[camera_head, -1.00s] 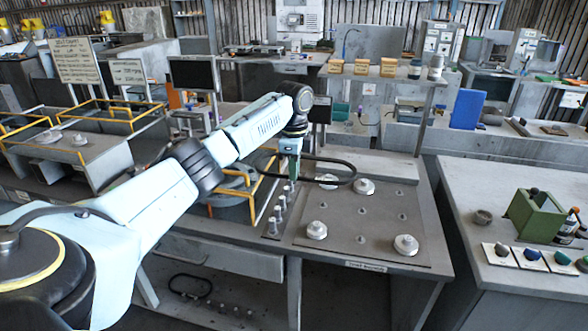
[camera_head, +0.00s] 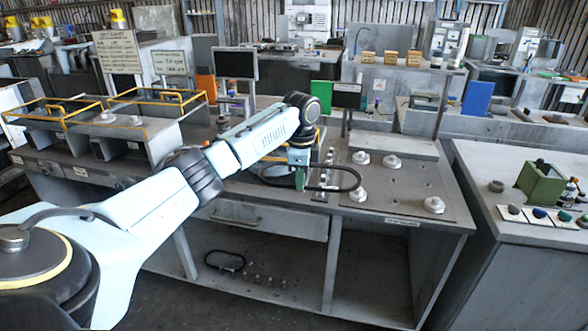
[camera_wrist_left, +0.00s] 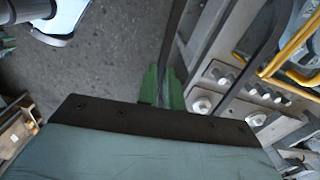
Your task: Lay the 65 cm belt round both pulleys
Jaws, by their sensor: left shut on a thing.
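My left gripper (camera_head: 300,181) is shut on the black belt (camera_head: 340,190), a loop that spreads to both sides of the fingers, over the bench's front-left part. In the left wrist view the green fingers (camera_wrist_left: 163,88) pinch the dark belt strip (camera_wrist_left: 174,38). The grey plate (camera_head: 405,184) carries several pale round pulleys: back left (camera_head: 361,158), back right (camera_head: 392,161), front left (camera_head: 358,194) and front right (camera_head: 434,205). The belt's right end appears just above the front-left pulley; its height is unclear. It is around no pulley. My right gripper is not in view.
Another black belt (camera_head: 225,261) lies on the lower shelf beside small round parts. A dark monitor (camera_head: 237,64) stands behind my arm. A side bench at right holds a green box (camera_head: 541,184) and coloured samples. The plate's middle is clear.

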